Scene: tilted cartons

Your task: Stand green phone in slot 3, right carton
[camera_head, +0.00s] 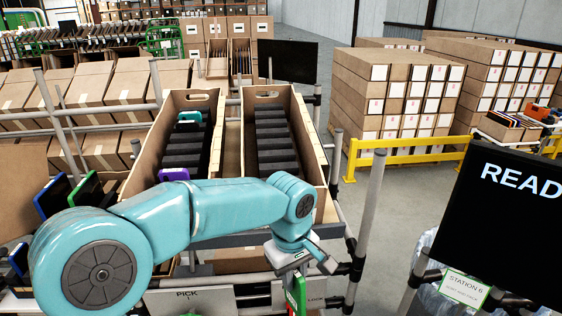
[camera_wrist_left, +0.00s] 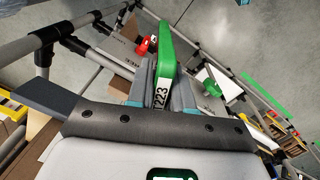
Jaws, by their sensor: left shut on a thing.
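My left gripper (camera_head: 295,268) is shut on the green phone (camera_head: 298,292), in front of the cartons and below the right carton's near end. In the left wrist view the green phone (camera_wrist_left: 166,50) stands between the two fingers (camera_wrist_left: 162,92), with a white label reading "T223" near them. The right carton (camera_head: 310,137) is tilted and open, with a row of dark foam slots (camera_head: 272,135). I see no phone in its visible slots. My right gripper is not in view.
The left carton (camera_head: 154,142) beside it holds a teal item (camera_head: 189,116) and a purple item (camera_head: 174,174). Blue (camera_head: 52,197) and green (camera_head: 84,189) edged phones stand at the left. Metal posts (camera_head: 370,200) and a black screen (camera_head: 505,215) stand at the right.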

